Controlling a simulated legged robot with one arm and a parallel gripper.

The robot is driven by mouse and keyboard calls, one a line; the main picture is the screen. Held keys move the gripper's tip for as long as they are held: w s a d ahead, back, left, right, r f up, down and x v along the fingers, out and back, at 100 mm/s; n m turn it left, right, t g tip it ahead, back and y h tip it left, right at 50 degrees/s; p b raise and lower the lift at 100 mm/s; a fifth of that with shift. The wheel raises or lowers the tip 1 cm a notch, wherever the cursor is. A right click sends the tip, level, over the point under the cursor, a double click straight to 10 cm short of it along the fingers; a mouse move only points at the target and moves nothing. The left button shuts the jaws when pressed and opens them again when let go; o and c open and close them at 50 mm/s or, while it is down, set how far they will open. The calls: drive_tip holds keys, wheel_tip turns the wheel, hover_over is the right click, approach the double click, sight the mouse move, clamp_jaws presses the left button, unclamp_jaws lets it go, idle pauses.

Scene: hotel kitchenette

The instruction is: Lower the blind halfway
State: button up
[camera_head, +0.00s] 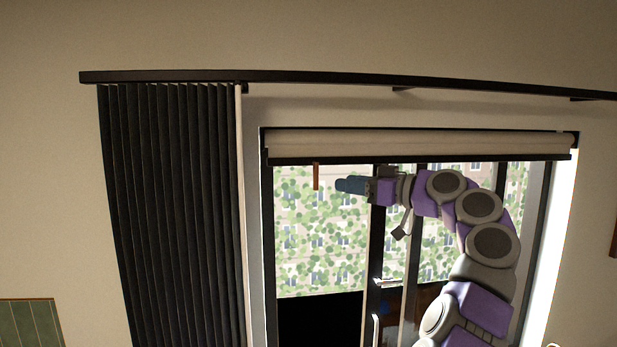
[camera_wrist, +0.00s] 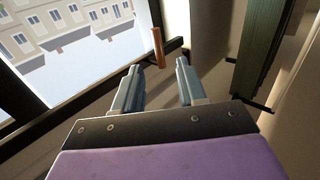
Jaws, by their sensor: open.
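The blind (camera_head: 420,143) is rolled up at the top of the window, with its dark bottom bar (camera_head: 420,159) just below the roll. A small brown wooden pull (camera_head: 316,176) hangs below the bar near its left end. My gripper (camera_head: 340,184) is to the right of the pull at about its height, pointing left, with a gap between them. In the wrist view the pull (camera_wrist: 158,47) appears beyond the fingertips, nearly between them. My gripper (camera_wrist: 160,67) is open and empty there.
A dark pleated curtain (camera_head: 170,210) hangs left of the window from a long dark rail (camera_head: 300,77). Dark window frame posts (camera_head: 376,250) stand behind my arm. A green panel (camera_head: 30,322) is on the wall at lower left. The space between gripper and pull looks clear.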

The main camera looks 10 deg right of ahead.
sight(314, 178)
drive_tip(key=p+x, duration=0.1)
drive_tip(key=x, duration=0.4)
drive_tip(key=p+x, duration=0.1)
drive_tip(key=x, duration=0.5)
drive_tip(key=shift+w+d, duration=0.25)
drive_tip(key=shift+w+a+p, duration=0.25)
drive_tip(key=shift+a+p, duration=0.05)
drive_tip(key=shift+a, duration=0.3)
drive_tip(key=shift+d, duration=0.2)
drive_tip(key=c, duration=0.5)
clamp_jaws()
